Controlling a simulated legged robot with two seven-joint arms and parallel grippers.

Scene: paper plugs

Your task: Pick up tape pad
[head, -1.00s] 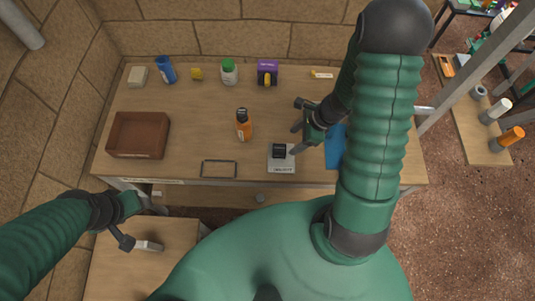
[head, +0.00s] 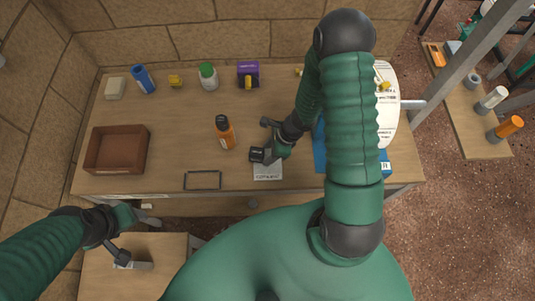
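A pale pad (head: 268,172) with dark lettering lies near the front edge of the wooden table. A small black block (head: 257,155) sits at its back left part. I cannot tell which of the two is the tape pad. My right gripper (head: 266,152) is right at the black block, its fingers low over the pad's back edge. Whether the fingers are closed on the block is too small to tell. My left gripper (head: 133,240) is low at the left, in front of the table and away from these things; its finger opening is unclear.
A dark wire frame (head: 203,181) lies front left, and a brown open box (head: 93,160) sits at the left. A blue sheet (head: 319,150) and a white round sheet (head: 388,115) lie right, partly behind my arm.

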